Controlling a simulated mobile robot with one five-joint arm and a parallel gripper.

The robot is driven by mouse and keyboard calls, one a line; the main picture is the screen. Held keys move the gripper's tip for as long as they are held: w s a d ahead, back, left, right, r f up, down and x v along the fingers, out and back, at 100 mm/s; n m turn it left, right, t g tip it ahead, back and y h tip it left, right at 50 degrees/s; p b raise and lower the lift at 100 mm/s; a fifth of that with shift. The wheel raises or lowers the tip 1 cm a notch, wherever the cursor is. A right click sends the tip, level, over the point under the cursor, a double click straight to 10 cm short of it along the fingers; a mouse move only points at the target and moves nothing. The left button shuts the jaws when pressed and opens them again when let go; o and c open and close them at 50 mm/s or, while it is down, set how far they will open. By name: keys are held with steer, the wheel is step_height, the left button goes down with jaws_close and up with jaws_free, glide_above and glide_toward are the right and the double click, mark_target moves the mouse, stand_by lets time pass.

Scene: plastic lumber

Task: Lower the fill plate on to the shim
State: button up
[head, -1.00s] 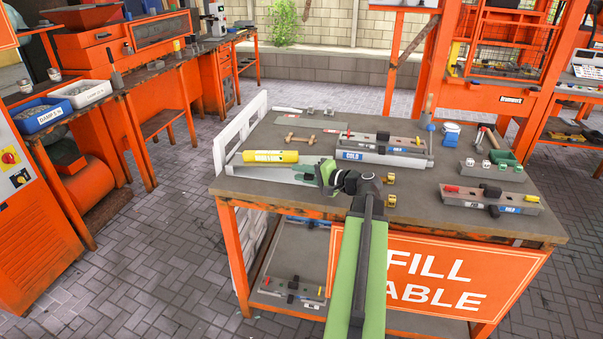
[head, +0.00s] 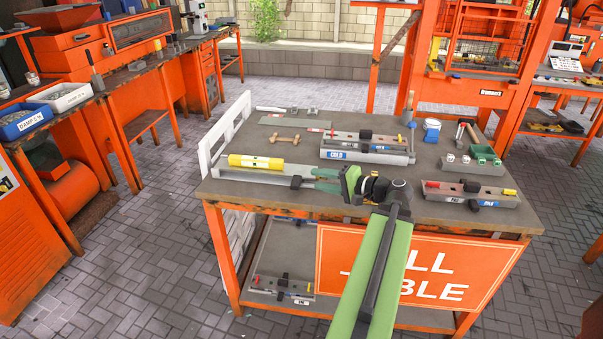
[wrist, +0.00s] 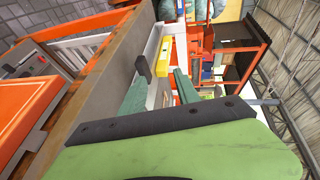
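A long grey plate (head: 245,177) lies at the table's front left, with a dark block-shaped handle (head: 296,182) near its right end. I take it for the fill plate; the handle also shows in the wrist view (wrist: 143,66).
A mould marked COLD (head: 365,157) stands behind my gripper, and another mould (head: 470,201) stands at right. A flat grey strip (head: 297,122) and a wooden piece (head: 284,139) lie further back. A white slatted panel (head: 222,133) stands at the left edge.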

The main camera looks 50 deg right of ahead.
steer(key=v, duration=0.4)
stand_by(0.3)
steer(key=w+a+n+g+y+p, duration=0.35)
steer(key=w+a, duration=0.75)
steer(key=a, duration=0.5)
steer(key=w+a+n+g+y+p, duration=0.2)
steer(key=w+a+n+g+y, duration=0.15)
steer(key=w+a, duration=0.95)
steer(key=s+a+f+n+g+h+p, duration=0.1)
steer(key=s+a+f+n+g, duration=0.15)
steer(key=a, duration=0.65)
steer(key=s+a+f+n+g+h+p, duration=0.1)
steer(key=a+f+n+g, duration=0.15)
steer(key=a, duration=0.65)
steer(key=s+a+f+n+g+h+p, duration=0.1)
steer(key=s+a+f+n+g, duration=0.15)
steer(key=a, duration=0.65)
steer(key=s+d+f+h, duration=0.1)
steer(key=d+f+h, duration=0.2)
steer(key=d+h, duration=0.3)
steer(key=shift+d+n+g, duration=0.35)
steer(key=shift+d+g, duration=0.1)
steer(key=shift+d, duration=0.5)
